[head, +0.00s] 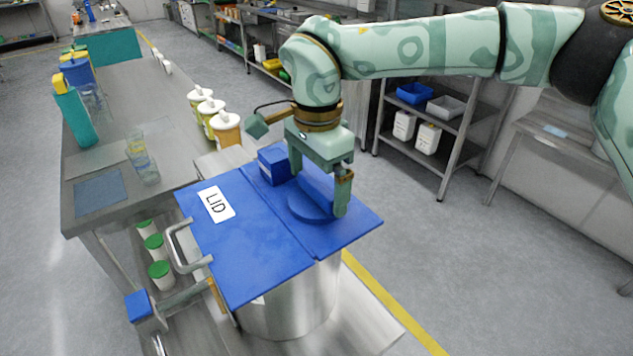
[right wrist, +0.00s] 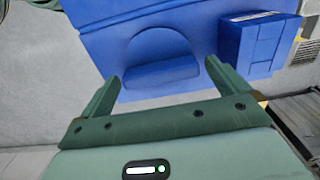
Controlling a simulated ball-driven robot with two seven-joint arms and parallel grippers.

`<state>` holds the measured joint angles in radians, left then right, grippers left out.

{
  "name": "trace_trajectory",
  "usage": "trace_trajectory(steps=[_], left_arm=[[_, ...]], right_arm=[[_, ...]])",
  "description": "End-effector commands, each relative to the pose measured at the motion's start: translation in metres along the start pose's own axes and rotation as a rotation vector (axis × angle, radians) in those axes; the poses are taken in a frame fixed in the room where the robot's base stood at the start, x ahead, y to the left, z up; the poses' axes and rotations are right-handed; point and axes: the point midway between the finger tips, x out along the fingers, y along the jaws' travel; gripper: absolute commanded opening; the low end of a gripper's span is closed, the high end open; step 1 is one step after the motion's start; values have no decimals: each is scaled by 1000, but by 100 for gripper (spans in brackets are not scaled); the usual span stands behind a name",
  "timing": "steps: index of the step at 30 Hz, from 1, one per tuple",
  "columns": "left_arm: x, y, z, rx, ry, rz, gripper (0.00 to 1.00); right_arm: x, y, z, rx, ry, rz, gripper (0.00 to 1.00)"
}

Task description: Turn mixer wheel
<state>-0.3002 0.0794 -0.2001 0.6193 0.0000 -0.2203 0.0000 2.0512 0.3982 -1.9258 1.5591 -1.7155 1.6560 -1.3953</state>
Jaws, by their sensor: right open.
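The mixer wheel (head: 309,206) is a blue round disc on top of the blue-covered steel vessel (head: 290,305), with a raised blue part on it. My right gripper (head: 320,190) is directly over the wheel, pointing down, with its fingers apart on either side of the raised part. The near finger hides some of the wheel, and I cannot tell if the fingers touch it. In the right wrist view the wheel (right wrist: 160,50) shows as a half-round blue shape beyond the open, empty jaws (right wrist: 162,75). My left gripper is not in view.
A blue lid (head: 250,250) marked LID, with a metal handle (head: 182,247), covers the vessel's left part. A blue box (head: 274,164) stands behind the wheel. Capped yellow containers (head: 226,132) and a bench (head: 130,85) lie left. The floor at right is clear.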

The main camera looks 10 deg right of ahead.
Motion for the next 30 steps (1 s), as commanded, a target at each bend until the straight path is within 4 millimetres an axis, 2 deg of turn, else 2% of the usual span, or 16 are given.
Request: trace_trajectory(steps=[9,13,14,23,30], left_arm=[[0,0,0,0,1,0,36],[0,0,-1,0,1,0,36],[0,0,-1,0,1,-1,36],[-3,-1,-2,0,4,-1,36],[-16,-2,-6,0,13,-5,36]], right_arm=[[3,0,0,1,1,0,100],[3,0,0,1,1,0,64],[3,0,0,1,1,0,61],[2,0,0,25,1,0,61],[-1,0,0,139,1,0,61]])
